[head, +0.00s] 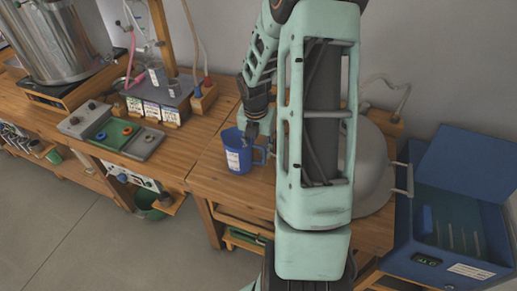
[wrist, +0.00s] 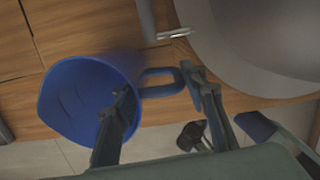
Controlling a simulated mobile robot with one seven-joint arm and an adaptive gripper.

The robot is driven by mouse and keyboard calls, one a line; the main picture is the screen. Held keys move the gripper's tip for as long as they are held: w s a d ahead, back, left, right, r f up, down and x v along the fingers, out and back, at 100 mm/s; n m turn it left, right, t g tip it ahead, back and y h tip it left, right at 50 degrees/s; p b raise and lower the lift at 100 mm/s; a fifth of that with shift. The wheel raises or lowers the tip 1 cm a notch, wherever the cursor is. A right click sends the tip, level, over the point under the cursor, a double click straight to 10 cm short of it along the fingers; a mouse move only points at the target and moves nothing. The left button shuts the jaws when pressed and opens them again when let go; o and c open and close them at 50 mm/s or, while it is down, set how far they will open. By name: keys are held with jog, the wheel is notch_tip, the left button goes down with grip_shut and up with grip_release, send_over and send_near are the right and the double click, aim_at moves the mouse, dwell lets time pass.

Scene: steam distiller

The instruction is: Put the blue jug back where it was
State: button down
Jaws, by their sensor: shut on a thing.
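The blue jug (head: 236,157) has a white label and a handle on its right side. It is upright at the left front of the wooden bench; I cannot tell if it touches the top. My gripper (head: 252,138) is at the jug's handle side and shut on it. In the wrist view, one finger of my gripper (wrist: 158,82) reaches inside the open mouth of the jug (wrist: 78,98). The other finger is outside, at the outer end of the handle. The jug looks empty.
A large grey rounded vessel (head: 371,172) stands right of my arm, and an open blue box (head: 455,235) at the right edge. The bench (head: 207,178) is bare left of the jug.

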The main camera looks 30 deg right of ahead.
jog(key=shift+f, duration=0.1)
jog(key=c, duration=1.2)
grip_release()
jog(key=r, duration=0.4)
jog(key=r+p, duration=0.1)
jog(key=r, duration=0.3)
jog(key=s+a+r, duration=0.1)
jog(key=r, duration=0.3)
jog(key=shift+a+r, duration=0.1)
jog(key=shift+w, duration=0.15)
